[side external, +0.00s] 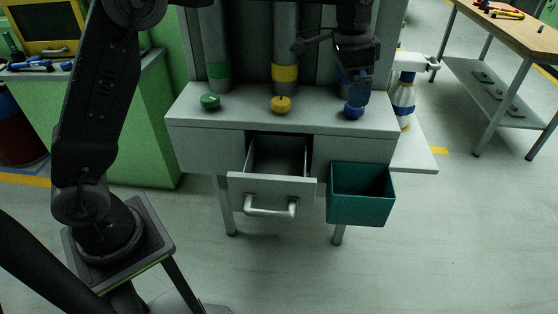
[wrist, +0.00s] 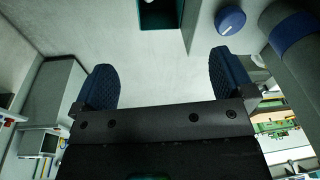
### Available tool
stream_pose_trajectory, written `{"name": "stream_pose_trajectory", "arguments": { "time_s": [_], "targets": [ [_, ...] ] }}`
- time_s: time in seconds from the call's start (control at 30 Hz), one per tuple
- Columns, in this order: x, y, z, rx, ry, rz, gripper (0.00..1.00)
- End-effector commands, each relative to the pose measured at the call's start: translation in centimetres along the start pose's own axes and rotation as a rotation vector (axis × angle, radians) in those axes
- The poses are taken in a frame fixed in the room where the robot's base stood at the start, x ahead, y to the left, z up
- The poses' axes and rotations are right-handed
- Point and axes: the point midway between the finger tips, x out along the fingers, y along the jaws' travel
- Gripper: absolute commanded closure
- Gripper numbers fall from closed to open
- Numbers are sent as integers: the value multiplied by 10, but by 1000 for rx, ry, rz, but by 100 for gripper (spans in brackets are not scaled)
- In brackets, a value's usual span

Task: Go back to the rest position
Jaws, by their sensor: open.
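My gripper (side external: 354,88) is above the right end of the grey desk in the side view, near the blue knob (side external: 354,111). In the wrist view my gripper (wrist: 160,82) has its two dark blue fingers wide apart, with only pale floor between them. The blue knob (wrist: 230,20) shows there beyond the right fingertip, outside the jaws. No object is held.
The grey desk (side external: 190,115) has an open, empty-looking drawer (side external: 272,192). A teal bin (side external: 360,207) hangs at its front right. Green (side external: 210,102) and yellow (side external: 281,105) knobs stand below pipes. A spray bottle (side external: 403,100) stands right of the desk. A workbench (side external: 520,30) is farther right.

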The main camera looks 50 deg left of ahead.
Motion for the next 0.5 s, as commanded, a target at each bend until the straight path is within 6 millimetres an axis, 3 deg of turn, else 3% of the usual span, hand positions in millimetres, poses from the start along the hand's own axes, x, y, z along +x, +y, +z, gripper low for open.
{"name": "stream_pose_trajectory", "arguments": {
  "time_s": [0.03,0.2,0.33,0.5],
  "targets": [
    [-18,2,17,-37,22,-12,0],
    [-56,14,74,-158,83,-43,0],
    [-73,29,121,-249,132,-65,0],
    [-79,53,184,-368,197,-90,0]
  ]
}}
